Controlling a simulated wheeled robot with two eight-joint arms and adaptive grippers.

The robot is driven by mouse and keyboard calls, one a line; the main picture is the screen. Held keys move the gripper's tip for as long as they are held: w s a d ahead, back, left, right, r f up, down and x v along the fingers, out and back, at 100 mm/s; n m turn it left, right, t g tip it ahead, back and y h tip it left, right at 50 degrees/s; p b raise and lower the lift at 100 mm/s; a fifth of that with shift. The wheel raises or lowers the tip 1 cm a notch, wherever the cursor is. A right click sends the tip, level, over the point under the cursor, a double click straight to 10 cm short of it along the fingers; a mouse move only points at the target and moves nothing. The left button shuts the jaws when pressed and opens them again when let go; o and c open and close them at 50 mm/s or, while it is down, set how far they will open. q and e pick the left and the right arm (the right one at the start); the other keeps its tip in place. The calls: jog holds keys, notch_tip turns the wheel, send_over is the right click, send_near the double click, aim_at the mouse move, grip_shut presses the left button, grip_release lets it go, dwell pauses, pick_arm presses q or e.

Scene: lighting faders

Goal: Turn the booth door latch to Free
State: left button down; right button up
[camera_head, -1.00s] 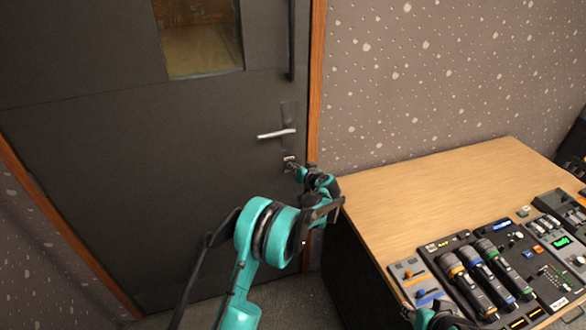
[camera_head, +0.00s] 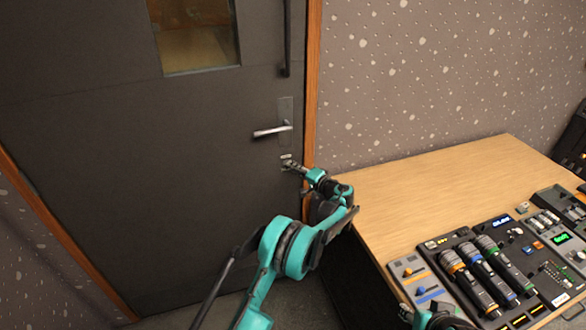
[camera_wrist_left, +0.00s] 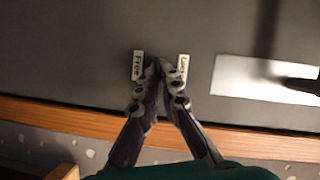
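The dark booth door (camera_head: 130,180) is closed in its wooden frame. A small latch plate (camera_head: 286,157) sits below the silver door handle (camera_head: 272,131). My left gripper (camera_head: 288,166) reaches it from the lower right. In the left wrist view, its fingertips (camera_wrist_left: 158,64) are drawn together at the door, between the "Free" label (camera_wrist_left: 138,64) on the left and a second, partly covered label (camera_wrist_left: 184,66) on the right. The fingers look shut on the latch, which they mostly hide; its angle cannot be read. My right gripper (camera_head: 440,320) shows only partly at the bottom edge.
A wooden desk (camera_head: 430,200) stands right of the door, close to my left forearm. It carries a fader panel (camera_head: 420,283), several microphones (camera_head: 480,275) and other control modules. A long vertical pull bar (camera_head: 287,40) is above the handle.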

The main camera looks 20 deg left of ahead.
pick_arm(q)
jog(key=shift+f+m+t+y, duration=0.15)
jog(key=shift+m+y, duration=0.1)
jog(key=shift+m, duration=0.5)
jog(key=shift+f+m+t+y, duration=0.15)
jog(key=shift+m+y, duration=0.1)
jog(key=shift+m, duration=0.5)
jog(key=c, duration=1.7)
grip_release()
jog(key=shift+d, duration=0.1)
jog(key=v, duration=1.1)
jog(key=shift+s+d, duration=0.2)
jog(key=shift+d, duration=0.15)
